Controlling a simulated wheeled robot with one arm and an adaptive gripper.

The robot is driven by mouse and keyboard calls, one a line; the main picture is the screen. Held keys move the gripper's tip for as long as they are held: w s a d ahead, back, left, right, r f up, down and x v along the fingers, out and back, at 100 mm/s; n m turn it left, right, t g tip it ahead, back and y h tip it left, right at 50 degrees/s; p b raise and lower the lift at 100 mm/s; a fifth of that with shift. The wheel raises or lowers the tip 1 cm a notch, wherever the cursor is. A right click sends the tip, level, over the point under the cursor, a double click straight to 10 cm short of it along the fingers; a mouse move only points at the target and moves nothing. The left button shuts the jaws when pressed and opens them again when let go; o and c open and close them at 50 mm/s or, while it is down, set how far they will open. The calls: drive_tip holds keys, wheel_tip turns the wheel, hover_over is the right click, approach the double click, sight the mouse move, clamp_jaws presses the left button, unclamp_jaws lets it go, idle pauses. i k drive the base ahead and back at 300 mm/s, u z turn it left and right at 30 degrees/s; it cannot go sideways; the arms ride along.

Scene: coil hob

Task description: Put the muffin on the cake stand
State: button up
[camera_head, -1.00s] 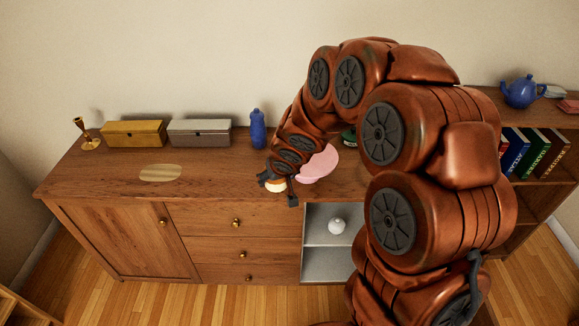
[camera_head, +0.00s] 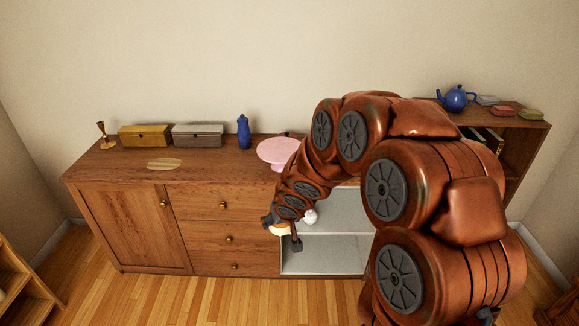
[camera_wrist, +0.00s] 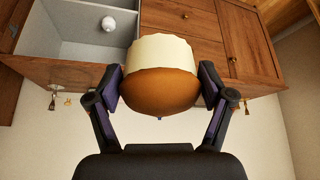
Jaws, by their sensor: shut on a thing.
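The muffin (camera_wrist: 159,75), with a brown top and a pale wrapper, is held between the two fingers of my gripper (camera_wrist: 160,90) in the wrist view. The pink cake stand (camera_head: 275,152) stands on the cabinet top, behind and above my gripper. Its right edge is close to or partly behind my arm. The plate of the stand looks empty where it shows.
A blue bottle (camera_head: 243,131), a grey box (camera_head: 197,135), a gold box (camera_head: 145,135), a candlestick (camera_head: 105,135) and a flat oval board (camera_head: 164,164) are on the cabinet top (camera_head: 215,172). An open compartment (camera_head: 325,258) holds a white round object (camera_head: 310,216). A blue teapot (camera_head: 455,98) is at right.

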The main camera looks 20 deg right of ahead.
sight(280, 148)
drive_tip(key=k, duration=0.4)
drive_tip(key=z, duration=0.25)
drive_tip(key=i, duration=1.95)
drive_tip(key=u, duration=3.55)
drive_tip(key=k, duration=0.25)
drive_tip(key=z, duration=1.65)
